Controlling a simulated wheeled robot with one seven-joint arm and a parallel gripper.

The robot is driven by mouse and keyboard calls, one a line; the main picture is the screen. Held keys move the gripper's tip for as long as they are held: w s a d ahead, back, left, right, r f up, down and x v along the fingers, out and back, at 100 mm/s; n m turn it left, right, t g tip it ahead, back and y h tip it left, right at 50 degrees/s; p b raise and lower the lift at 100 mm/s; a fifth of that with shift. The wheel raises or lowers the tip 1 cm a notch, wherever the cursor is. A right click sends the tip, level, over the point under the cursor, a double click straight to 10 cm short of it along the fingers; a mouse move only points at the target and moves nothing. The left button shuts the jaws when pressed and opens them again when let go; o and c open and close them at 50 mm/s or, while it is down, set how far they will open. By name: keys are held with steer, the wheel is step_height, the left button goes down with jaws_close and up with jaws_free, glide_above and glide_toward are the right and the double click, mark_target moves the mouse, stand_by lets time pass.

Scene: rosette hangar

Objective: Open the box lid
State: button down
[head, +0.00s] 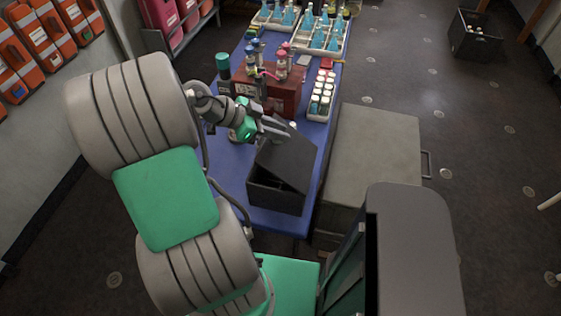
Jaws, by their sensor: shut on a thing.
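The dark grey box (276,196) stands near the front end of the blue table. Its lid (287,160) is tilted up, with a gap between it and the box's right side. My gripper (283,130) is at the lid's upper far edge, shut on the lid. The fingertips are small in this view and the exact contact is hard to make out. The inside of the box is mostly hidden by the lid.
Beyond the box, a reddish-brown case (283,95) and a white rack of vials (321,96) stand on the blue table (228,160). Trays of blue bottles (318,38) are farther back. A grey cabinet (374,145) adjoins on the right.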

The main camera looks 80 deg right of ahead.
steer(key=s, duration=0.1)
steer(key=s+r, duration=0.1)
steer(key=s+a, duration=0.1)
steer(key=shift+s+r+p, duration=0.15)
steer(key=shift+r+p, duration=0.05)
steer(key=shift+p, duration=0.1)
steer(key=s+r, duration=0.2)
steer(key=s, duration=0.5)
steer(key=shift+s+a+b, duration=0.35)
steer(key=shift+s, duration=0.05)
steer(key=shift+d, duration=0.1)
steer(key=c, duration=1)
jaws_free()
steer(key=shift+w+r, duration=0.1)
steer(key=shift+r, duration=0.05)
steer(key=shift+r, duration=0.1)
step_height(320, 180, up, 8)
steer(key=p, duration=0.5)
